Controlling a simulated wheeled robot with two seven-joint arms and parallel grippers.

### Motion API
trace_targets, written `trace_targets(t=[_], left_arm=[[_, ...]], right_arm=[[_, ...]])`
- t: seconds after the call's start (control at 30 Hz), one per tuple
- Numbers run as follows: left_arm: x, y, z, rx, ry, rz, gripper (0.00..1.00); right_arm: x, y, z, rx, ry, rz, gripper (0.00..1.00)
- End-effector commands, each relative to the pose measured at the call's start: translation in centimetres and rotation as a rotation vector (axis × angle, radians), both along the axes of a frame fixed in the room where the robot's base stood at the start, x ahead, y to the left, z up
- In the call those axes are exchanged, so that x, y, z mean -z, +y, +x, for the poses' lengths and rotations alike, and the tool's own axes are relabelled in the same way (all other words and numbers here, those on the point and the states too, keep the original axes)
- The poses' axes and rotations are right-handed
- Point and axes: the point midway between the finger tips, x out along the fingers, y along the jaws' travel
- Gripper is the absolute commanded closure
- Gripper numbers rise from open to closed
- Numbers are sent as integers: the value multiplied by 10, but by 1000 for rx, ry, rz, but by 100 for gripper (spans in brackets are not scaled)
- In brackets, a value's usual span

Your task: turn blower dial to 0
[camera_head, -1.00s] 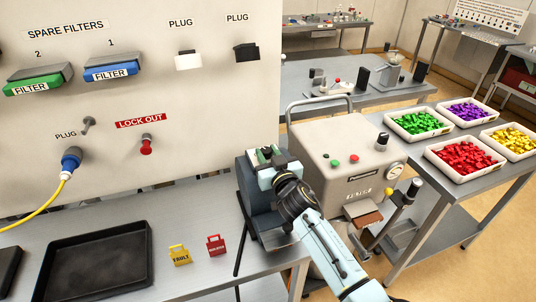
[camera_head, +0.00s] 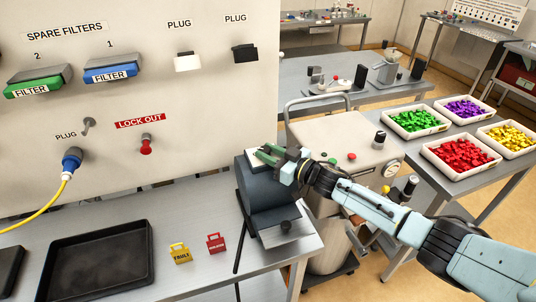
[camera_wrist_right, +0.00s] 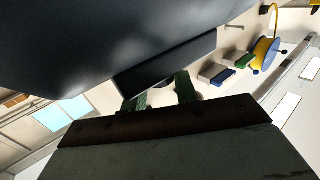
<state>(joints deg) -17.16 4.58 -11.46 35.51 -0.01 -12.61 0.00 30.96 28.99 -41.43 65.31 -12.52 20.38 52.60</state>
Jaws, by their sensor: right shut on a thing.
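The dark grey dryer hood box (camera_head: 262,195) stands at the right end of the left bench. My right gripper (camera_head: 269,156), with green fingers, is at the top back edge of this box. In the right wrist view my right gripper (camera_wrist_right: 160,92) closes around a small dark round part (camera_wrist_right: 164,82) under the box's dark edge, which appears to be the blower dial. Its markings and pointer are hidden, so its setting cannot be read. A black knob (camera_head: 286,226) shows on the box's sloped front. My left gripper is not in view.
A beige machine (camera_head: 345,150) with buttons and a gauge stands right behind my arm. A black tray (camera_head: 100,265), a yellow tag (camera_head: 180,254) and a red tag (camera_head: 215,243) lie on the bench. The panel wall (camera_head: 215,110) rises behind.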

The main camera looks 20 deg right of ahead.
Motion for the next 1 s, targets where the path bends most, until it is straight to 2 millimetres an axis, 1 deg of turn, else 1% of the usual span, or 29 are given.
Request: trace_targets(t=[0.03, 0.1, 0.3, 0.83, 0.87, 1.0], left_arm=[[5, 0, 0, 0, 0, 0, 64], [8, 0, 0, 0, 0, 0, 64], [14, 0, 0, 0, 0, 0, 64], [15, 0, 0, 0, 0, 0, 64], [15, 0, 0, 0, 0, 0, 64], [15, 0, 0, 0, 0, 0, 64]], right_arm=[[2, -3, 2, -26, -2, -6, 93], [1, -3, 2, -61, -1, -4, 93], [1, -3, 2, -128, -1, -1, 93], [-1, -2, 2, -157, -1, 1, 93], [-1, -2, 2, -157, -2, 1, 69], [-1, -2, 2, -157, -2, 1, 51]])
